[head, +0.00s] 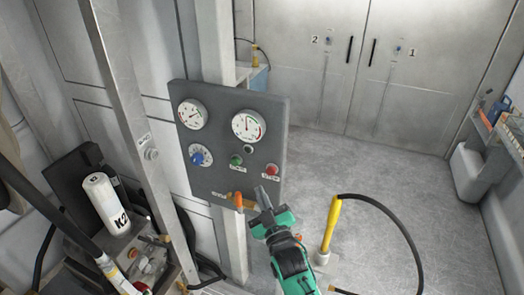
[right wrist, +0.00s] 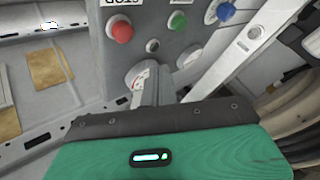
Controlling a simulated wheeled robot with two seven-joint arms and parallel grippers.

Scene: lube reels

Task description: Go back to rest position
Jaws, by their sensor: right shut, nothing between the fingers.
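My right gripper (head: 262,197) is green and grey and shut, with nothing between its fingers. In the head view it is in front of the lower right part of a dark grey control panel (head: 214,167), close to an orange-handled valve (head: 238,199). In the right wrist view, its fingers (right wrist: 155,75) point toward the panel (right wrist: 155,20), which appears upside down there. I cannot tell whether the fingertips touch the panel. My left gripper is not in view.
The panel carries gauges, a blue knob (head: 201,158), a green button (head: 236,160) and a red button (head: 271,169). A yellow-handled hose (head: 332,222) stands right of my gripper. A white canister (head: 104,203) is at left. Open floor (head: 370,170) lies before the metal doors (head: 350,60).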

